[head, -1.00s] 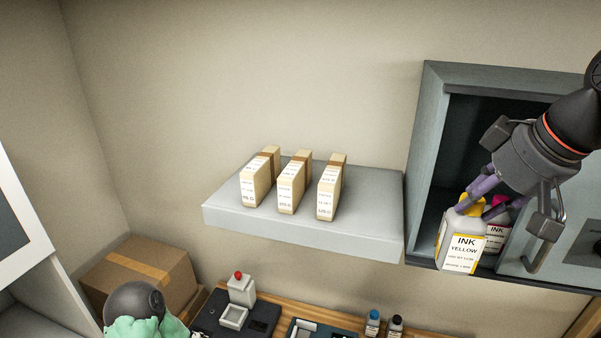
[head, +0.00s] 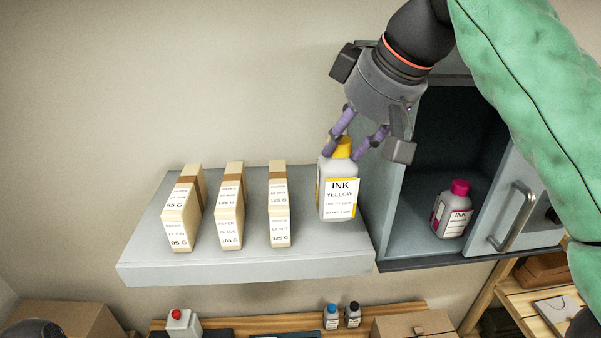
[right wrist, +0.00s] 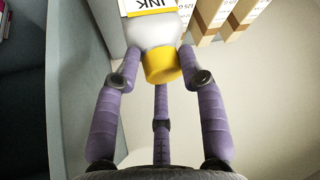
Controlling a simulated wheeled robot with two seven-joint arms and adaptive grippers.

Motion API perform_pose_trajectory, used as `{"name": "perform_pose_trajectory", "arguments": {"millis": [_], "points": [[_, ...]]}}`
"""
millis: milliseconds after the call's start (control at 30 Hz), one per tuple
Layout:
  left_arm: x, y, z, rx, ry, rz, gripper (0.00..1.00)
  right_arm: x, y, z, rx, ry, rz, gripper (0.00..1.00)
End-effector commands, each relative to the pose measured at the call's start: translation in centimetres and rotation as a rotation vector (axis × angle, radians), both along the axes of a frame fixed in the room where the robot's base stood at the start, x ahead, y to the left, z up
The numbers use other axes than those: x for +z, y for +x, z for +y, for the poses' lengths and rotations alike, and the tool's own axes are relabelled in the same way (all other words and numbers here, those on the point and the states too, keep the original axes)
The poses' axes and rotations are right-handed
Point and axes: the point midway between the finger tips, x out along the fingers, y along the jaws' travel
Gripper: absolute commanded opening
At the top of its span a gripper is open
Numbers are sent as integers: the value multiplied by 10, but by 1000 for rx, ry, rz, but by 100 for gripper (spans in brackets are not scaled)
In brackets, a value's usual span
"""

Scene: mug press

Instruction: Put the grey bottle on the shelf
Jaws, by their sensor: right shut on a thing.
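The grey bottle (head: 338,192), with a yellow cap and an "INK YELLOW" label, is upright at the right end of the grey wall shelf (head: 245,265). I cannot tell whether its base touches the shelf. My right gripper (head: 361,141) is shut on the bottle's top from above. The right wrist view shows its purple fingers (right wrist: 161,58) around the yellow cap and shoulder of the bottle (right wrist: 150,32). My left gripper is not in view.
Several tan paper packs, including the right one (head: 279,205), stand on the shelf left of the bottle. To the right is an open cabinet (head: 400,235) holding a magenta-capped bottle (head: 452,212). Small blue-capped (head: 331,316) and black-capped (head: 353,315) bottles stand below.

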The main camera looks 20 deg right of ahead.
Motion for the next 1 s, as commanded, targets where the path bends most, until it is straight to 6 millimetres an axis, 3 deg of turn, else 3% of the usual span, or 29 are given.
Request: {"name": "perform_pose_trajectory", "arguments": {"millis": [300,500,1000], "points": [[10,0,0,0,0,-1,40,-29,62,-3,-2,0,2,0],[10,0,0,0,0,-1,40,-60,85,-4,-1,0,2,0],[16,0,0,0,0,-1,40,-98,105,-4,-1,1,-1,0]]}}
